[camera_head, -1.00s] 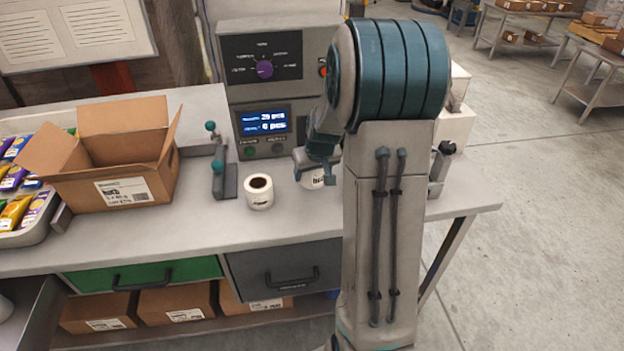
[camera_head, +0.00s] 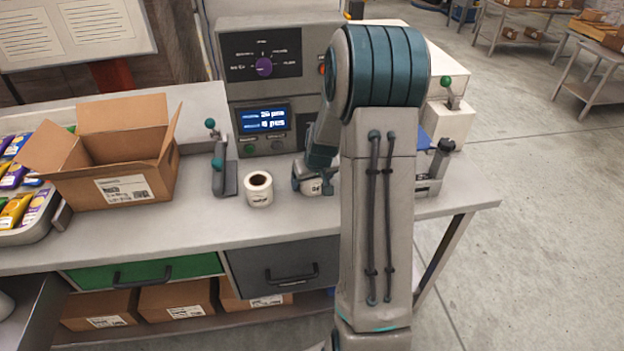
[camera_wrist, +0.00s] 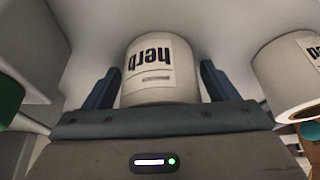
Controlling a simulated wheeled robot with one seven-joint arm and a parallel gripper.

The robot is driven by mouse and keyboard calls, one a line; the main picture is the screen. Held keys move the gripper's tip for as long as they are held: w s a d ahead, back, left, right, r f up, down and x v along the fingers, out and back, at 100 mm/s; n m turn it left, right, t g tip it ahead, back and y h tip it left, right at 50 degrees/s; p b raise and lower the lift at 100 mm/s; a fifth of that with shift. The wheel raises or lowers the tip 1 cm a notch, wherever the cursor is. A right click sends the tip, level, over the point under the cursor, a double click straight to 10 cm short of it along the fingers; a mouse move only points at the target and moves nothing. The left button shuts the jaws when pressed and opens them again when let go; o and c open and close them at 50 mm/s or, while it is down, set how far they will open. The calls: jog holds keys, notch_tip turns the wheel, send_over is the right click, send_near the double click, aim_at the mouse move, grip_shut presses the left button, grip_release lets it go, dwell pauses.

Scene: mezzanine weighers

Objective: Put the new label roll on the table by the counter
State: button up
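A white label roll marked "herb" (camera_wrist: 160,68) stands between the two fingers of my gripper (camera_wrist: 160,88) in the wrist view. Thin gaps show beside it, wider at the right finger, so the gripper looks open around it. In the head view my gripper (camera_head: 313,178) is low over the grey table (camera_head: 200,232), in front of the counter (camera_head: 280,90) with its lit display. That roll (camera_head: 316,188) is partly hidden there and seems to stand on the table. A second white roll (camera_head: 258,190) with a dark core stands to its left; it shows at the wrist view's right edge (camera_wrist: 285,75).
An open cardboard box (camera_head: 125,185) and a tray of colourful packets (camera_head: 35,225) are on the left. A small stand with teal knobs (camera_head: 220,170) is beside the second roll. My arm hides part of the table's right side, where a device with a black knob (camera_head: 437,165) stands.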

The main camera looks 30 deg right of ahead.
jog(key=shift+r, duration=0.1)
jog(key=shift+r+p, duration=0.2)
jog(key=shift+p, duration=0.1)
jog(key=b+v, duration=0.1)
jog(key=v, duration=1.1)
jog(key=s+a+r, duration=0.2)
jog(key=s+a, duration=0.5)
jog(key=s, duration=0.3)
jog(key=s+a+r+n+g, duration=0.1)
jog(key=s+a+r, duration=0.1)
jog(key=s+a, duration=0.6)
jog(key=s, duration=0.3)
jog(key=shift+a+r+g, duration=0.25)
jog(key=shift+r+g, duration=0.05)
jog(key=shift+r, duration=0.1)
